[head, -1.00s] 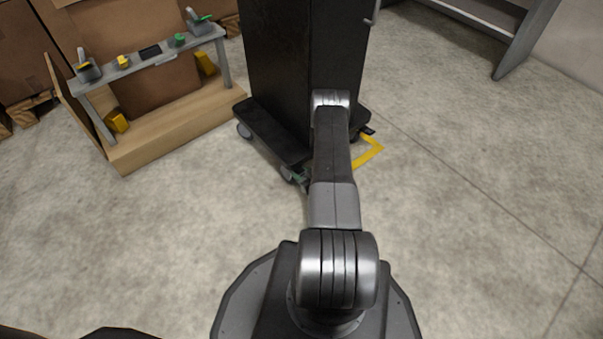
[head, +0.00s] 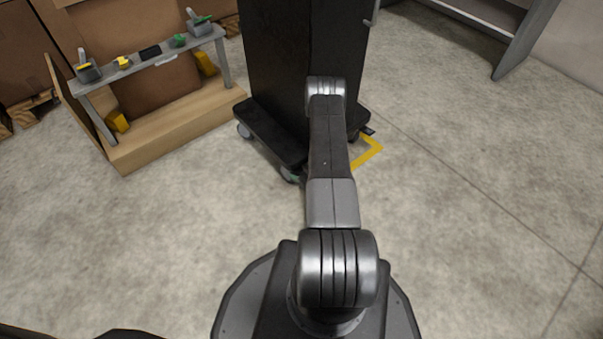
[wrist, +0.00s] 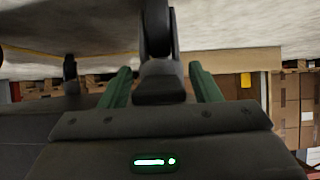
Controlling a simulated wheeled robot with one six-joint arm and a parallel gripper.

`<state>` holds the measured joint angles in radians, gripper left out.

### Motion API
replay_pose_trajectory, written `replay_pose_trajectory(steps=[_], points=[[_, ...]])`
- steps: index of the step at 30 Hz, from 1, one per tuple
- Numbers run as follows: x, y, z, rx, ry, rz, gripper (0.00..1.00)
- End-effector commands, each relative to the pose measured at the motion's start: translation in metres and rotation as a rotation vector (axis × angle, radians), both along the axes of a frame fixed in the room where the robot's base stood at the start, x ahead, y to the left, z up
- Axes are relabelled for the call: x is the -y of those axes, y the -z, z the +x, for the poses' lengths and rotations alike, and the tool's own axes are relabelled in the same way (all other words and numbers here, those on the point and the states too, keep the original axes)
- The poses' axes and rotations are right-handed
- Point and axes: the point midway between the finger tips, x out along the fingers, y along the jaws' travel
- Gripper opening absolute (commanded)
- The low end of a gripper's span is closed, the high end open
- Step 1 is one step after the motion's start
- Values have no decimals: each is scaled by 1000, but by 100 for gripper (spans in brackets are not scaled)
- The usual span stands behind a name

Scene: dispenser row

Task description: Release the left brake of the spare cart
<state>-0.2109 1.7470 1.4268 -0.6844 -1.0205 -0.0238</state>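The spare cart is a tall black cabinet (head: 275,60) on a dark wheeled base (head: 268,135), straight ahead in the head view. A front caster (head: 289,175) shows under the base's near corner, beside my arm. In the wrist view, a dark caster wheel (wrist: 157,30) with a dark block at its foot, seemingly the brake pedal (wrist: 161,82), stands between the two green fingers of my gripper (wrist: 160,88). The fingers are apart, one on either side of the block, with gaps showing. Contact cannot be told. In the head view my arm hides most of the gripper.
A small dark tab (head: 367,130) sticks out at the base's right side, by a yellow floor marking (head: 369,153). A wooden stand with a grey shelf (head: 150,62) holding small items is at the left. A grey rack (head: 518,40) is at the upper right. The near floor is clear.

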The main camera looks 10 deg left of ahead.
Motion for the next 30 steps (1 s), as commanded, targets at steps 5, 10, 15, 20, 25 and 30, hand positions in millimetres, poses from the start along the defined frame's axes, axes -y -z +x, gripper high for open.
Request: replay_pose_trajectory(steps=[5, 10, 15, 20, 25, 30], points=[[0, 0, 0, 1, 0, 1, 58], [2, -3, -2, 0, 0, 0, 58], [18, -18, -13, -1, 3, 1, 58], [44, -38, -32, -2, 6, 0, 58], [69, -59, -52, -2, 5, 0, 58], [85, -70, -65, 0, 2, 0, 58]])
